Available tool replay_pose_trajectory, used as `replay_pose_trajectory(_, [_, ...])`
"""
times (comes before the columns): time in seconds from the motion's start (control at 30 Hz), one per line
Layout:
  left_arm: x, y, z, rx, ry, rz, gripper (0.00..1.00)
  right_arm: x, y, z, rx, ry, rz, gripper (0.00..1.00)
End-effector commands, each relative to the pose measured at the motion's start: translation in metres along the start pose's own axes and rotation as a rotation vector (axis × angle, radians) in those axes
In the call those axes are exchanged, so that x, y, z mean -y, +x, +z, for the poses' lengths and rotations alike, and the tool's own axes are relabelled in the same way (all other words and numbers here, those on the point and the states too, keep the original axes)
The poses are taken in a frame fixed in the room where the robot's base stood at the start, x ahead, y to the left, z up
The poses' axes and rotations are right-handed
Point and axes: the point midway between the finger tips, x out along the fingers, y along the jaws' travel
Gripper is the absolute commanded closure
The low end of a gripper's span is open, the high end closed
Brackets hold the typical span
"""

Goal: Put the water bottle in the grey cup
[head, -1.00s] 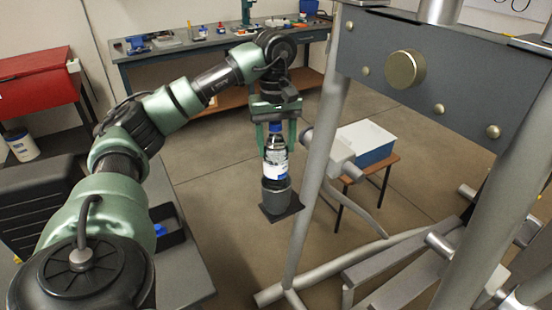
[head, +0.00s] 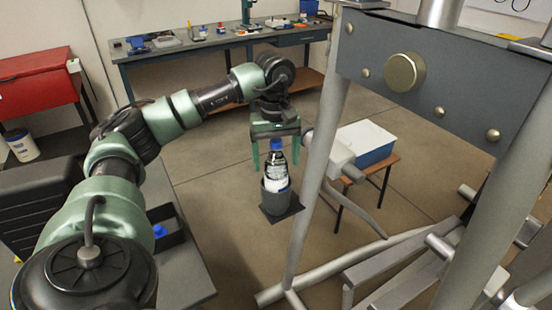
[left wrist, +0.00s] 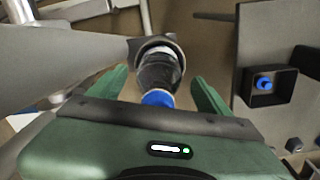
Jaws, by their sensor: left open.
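The water bottle (head: 277,171) has a blue cap, a dark body and a white label. It stands in the grey cup (head: 275,203), with its lower part hidden inside the cup's wall. The cup is on a dark square plate. My left gripper (head: 276,157) is open above, its green fingers on either side of the bottle's top and apart from it. In the left wrist view the bottle (left wrist: 160,78) shows cap-first between the open fingers (left wrist: 162,88), with the cup's rim (left wrist: 168,44) around it. My right gripper is not in view.
A grey metal frame (head: 320,150) stands close to the right of the cup. A white and blue bin (head: 368,155) sits on a small stool behind it. A grey table with a dark box (head: 168,227) is at left. A workbench (head: 170,54) stands at the back.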

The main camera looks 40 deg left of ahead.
Motion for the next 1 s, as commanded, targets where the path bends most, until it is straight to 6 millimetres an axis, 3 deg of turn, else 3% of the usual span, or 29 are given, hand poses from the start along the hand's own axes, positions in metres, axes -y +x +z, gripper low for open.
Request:
replay_pose_trajectory(0.17, [-0.001, -0.022, 0.000, -0.001, 0.000, 0.004, 0.22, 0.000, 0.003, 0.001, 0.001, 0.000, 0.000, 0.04])
replay_pose_trajectory(0.33, [-0.002, -0.059, 0.000, -0.001, 0.001, 0.006, 0.22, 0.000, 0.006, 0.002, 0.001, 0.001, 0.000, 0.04])
replay_pose_trajectory(0.6, [-0.001, -0.111, -0.001, -0.002, 0.000, 0.003, 0.22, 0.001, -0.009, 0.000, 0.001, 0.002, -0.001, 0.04])
replay_pose_trajectory(1.0, [0.000, -0.119, 0.000, 0.002, 0.000, 0.001, 0.22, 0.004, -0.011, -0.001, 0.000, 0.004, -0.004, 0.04])
